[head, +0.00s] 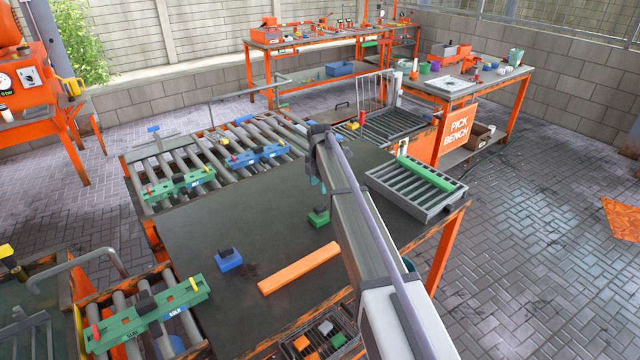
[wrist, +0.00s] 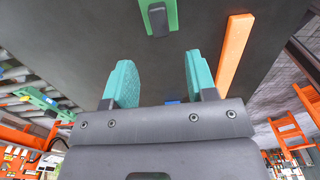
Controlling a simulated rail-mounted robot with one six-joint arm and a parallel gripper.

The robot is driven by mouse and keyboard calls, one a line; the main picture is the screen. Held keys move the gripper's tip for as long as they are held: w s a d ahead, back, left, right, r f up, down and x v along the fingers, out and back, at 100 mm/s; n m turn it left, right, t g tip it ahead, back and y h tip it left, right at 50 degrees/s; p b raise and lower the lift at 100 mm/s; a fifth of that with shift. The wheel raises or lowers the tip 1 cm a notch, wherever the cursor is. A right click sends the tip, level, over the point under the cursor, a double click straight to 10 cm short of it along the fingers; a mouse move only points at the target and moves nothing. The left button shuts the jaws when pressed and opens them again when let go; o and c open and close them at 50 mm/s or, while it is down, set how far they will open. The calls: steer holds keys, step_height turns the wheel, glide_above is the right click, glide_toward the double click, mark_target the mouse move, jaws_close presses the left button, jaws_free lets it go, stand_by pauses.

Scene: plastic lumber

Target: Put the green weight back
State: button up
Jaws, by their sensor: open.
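The green weight (head: 318,217), a small block with a dark knob, sits on the dark table top (head: 200,235). It also shows at the top edge of the wrist view (wrist: 172,14), partly cut off, beyond my fingertips. My gripper (head: 316,180) is above the table behind the green weight in the head view, partly hidden by my arm. In the wrist view my gripper (wrist: 157,78) has its teal fingers apart with nothing held. A blue weight (head: 229,261) with a dark knob stands on the table, left of an orange bar (head: 300,268).
Roller conveyors with green and blue carriers (head: 180,186) lie to the left and behind. A roller tray (head: 415,190) with a green bar is at right. The table's left part is clear.

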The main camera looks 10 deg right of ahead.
steer(key=s+r+m, duration=0.1)
steer(key=s+m, duration=2.2)
steer(key=s, duration=1.7)
steer(key=shift+r, duration=0.25)
